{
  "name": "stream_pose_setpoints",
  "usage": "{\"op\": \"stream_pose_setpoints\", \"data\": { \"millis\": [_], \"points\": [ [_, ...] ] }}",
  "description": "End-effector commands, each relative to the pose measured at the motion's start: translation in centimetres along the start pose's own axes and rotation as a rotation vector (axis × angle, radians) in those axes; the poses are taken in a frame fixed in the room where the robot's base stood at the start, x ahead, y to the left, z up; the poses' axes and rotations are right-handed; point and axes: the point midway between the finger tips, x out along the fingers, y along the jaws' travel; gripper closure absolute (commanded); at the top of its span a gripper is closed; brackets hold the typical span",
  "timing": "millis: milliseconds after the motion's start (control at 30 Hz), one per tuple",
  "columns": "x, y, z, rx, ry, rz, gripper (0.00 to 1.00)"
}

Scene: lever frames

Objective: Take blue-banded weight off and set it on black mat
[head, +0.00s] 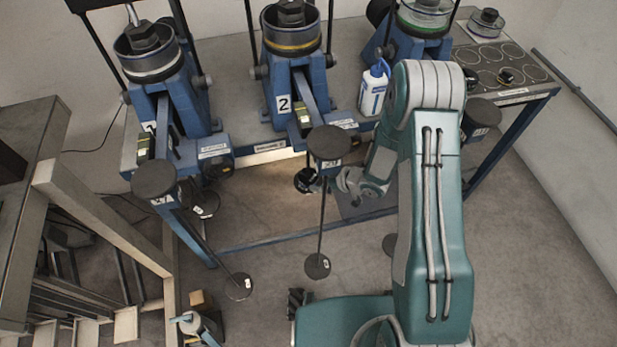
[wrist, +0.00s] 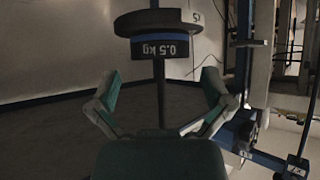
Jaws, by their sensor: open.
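In the wrist view the blue-banded weight (wrist: 160,46), a dark disc marked 0.5 kg, sits on a thin dark rod. My gripper (wrist: 160,92) is open, its two green-padded fingers on either side of the rod. The weight appears beyond the fingertips and not gripped. In the head view my gripper (head: 335,182) is at the middle, beside a small dark weight (head: 306,180); its band is too small to tell. A dark mat with ring outlines (head: 508,60) lies on the bench's right end.
Blue lever frames (head: 293,85) stand along the bench. A white bottle with a blue cap (head: 373,90) stands near my arm. Hanging rods with dark discs (head: 317,265) (head: 239,287) stand in front. Floor at right is clear.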

Motion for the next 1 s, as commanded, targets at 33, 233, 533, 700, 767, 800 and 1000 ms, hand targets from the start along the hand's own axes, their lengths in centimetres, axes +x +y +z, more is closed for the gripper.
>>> {"op": "stream_pose_setpoints", "data": {
  "millis": [33,233,533,700,767,800,1000],
  "points": [
    [0.6,-0.1,0.1,-0.001,0.0,-0.002,0.0],
    [2.6,-0.1,0.3,-0.001,-0.001,-0.002,0.0],
    [4.7,0.0,0.4,0.0,0.0,-0.001,0.0],
    [4.9,0.0,0.4,0.0,0.0,0.0,0.0],
    [4.9,0.0,0.4,0.0,0.0,0.0,0.0],
    [4.9,0.0,0.4,0.0,0.0,0.0,0.0],
    [4.9,0.0,0.4,0.0,0.0,0.0,0.62]
  ]
}}
